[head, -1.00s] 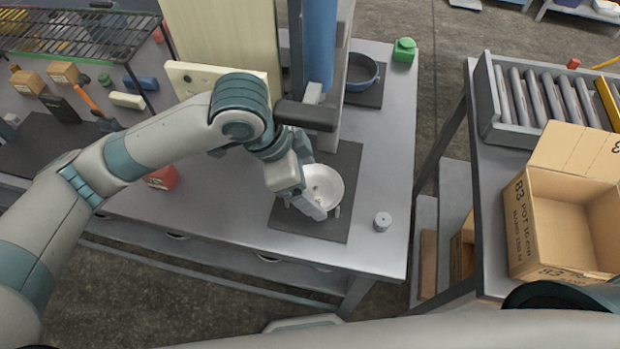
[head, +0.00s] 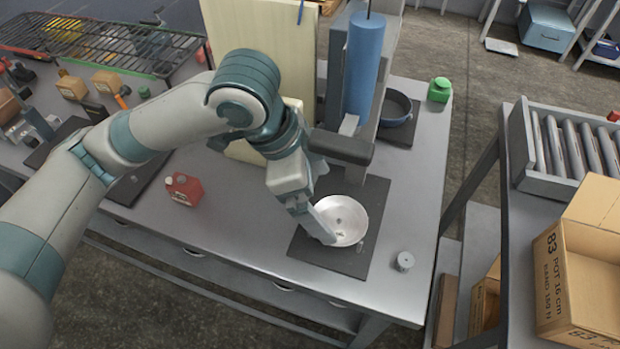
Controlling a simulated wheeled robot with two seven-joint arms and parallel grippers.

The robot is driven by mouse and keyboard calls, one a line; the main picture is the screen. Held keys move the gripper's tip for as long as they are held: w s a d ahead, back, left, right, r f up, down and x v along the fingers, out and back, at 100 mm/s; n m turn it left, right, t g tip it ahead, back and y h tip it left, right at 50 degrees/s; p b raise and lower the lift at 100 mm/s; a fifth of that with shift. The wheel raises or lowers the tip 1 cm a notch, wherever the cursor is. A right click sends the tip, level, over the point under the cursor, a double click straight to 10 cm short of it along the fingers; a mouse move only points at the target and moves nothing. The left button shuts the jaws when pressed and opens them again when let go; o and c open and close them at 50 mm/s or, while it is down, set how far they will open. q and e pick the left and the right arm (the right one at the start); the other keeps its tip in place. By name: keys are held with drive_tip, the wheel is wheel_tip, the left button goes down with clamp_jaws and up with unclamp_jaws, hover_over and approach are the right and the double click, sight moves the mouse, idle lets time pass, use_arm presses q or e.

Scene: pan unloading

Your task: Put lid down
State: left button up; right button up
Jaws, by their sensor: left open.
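A shiny silver round piece, which looks like the lid (head: 346,218), rests on a dark mat (head: 345,262) on the grey workbench. My left gripper (head: 321,229) is low over the mat, at the lid's left rim. Its jaws are open; part of the rim is hidden behind them, and I cannot tell whether they touch it. My right gripper is not in view.
A blue press-like column (head: 361,65) stands just behind the mat. A blue pan (head: 396,108) and a green container (head: 439,90) are behind right. A cardboard box (head: 563,285) is at right.

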use_arm(q)
drive_tip(key=shift+v, duration=2.4)
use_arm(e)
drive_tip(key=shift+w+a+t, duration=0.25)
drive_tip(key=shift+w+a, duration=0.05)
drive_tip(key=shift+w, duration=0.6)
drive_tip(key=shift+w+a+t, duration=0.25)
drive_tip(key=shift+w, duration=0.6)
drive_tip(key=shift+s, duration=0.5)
